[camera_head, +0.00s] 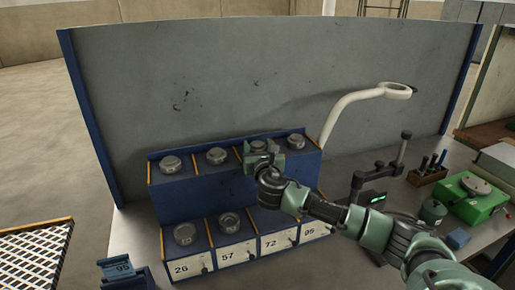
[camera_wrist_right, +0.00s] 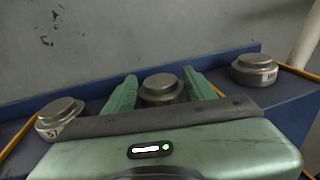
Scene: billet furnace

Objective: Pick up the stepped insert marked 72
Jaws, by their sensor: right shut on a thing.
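My right gripper (camera_head: 262,155) is over the upper tier of the blue stepped rack, third place from the left. In the right wrist view its green fingers (camera_wrist_right: 160,92) stand on both sides of a grey stepped insert (camera_wrist_right: 160,86) and are shut on it. This insert is in the column above the label 72 (camera_head: 271,245); its own mark is hidden. It appears still at shelf level. An insert marked 57 (camera_wrist_right: 59,118) is to its left, and another insert (camera_wrist_right: 254,70) to its right. My left gripper is not in view.
A grey panel (camera_head: 260,70) stands close behind. A white ring-headed lamp (camera_head: 345,100), a dark stand (camera_head: 380,170) and a green device (camera_head: 473,198) are to the right.

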